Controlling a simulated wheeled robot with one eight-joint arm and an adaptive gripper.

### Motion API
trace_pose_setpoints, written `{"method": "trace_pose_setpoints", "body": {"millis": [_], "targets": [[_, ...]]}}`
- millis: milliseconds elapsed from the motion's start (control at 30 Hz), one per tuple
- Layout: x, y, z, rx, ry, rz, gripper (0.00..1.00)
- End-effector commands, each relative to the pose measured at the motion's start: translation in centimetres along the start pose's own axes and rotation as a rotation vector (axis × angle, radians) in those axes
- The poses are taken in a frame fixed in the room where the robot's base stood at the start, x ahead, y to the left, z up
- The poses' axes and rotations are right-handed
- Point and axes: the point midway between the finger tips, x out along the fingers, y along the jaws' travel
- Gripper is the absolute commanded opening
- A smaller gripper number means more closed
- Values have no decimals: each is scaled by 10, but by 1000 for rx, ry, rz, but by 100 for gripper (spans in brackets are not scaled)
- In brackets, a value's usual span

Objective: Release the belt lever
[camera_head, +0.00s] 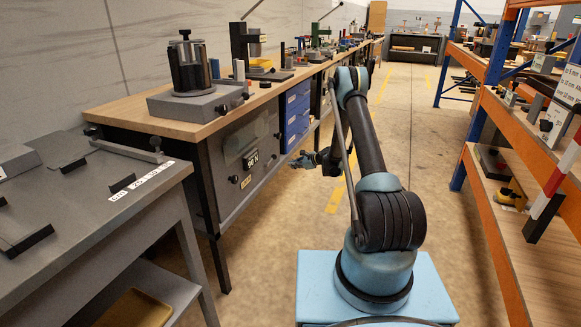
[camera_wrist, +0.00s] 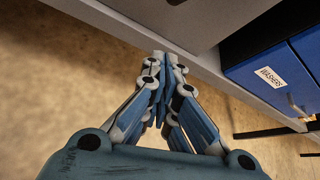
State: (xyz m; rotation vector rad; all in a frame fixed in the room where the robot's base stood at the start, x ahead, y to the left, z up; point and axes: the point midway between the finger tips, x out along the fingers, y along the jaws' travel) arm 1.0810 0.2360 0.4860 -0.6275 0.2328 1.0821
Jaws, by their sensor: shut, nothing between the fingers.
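I cannot make out for certain which part is the belt lever. A pale bar with an upright knob (camera_head: 156,146) lies across the back of the grey table at left. My gripper (camera_head: 298,162) is out in the aisle, in front of the bench and just right of the panel. In the wrist view its fingers (camera_wrist: 165,62) are together, shut and empty, beside the lower edge of the bench front. It touches nothing that I can see.
Blue drawers (camera_head: 296,113) sit right of the panel; one shows a "WASHERS" label in the wrist view (camera_wrist: 270,72). A grey clamp-like device (camera_head: 190,75) stands on the bench. The orange rack (camera_head: 485,190) lines the right side. The aisle floor (camera_head: 415,120) between is clear.

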Motion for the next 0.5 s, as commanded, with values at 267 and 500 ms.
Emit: {"method": "trace_pose_setpoints", "body": {"millis": [267,500], "targets": [[47,0,0,-1,0,1,0],[79,0,0,0,0,1,0]]}}
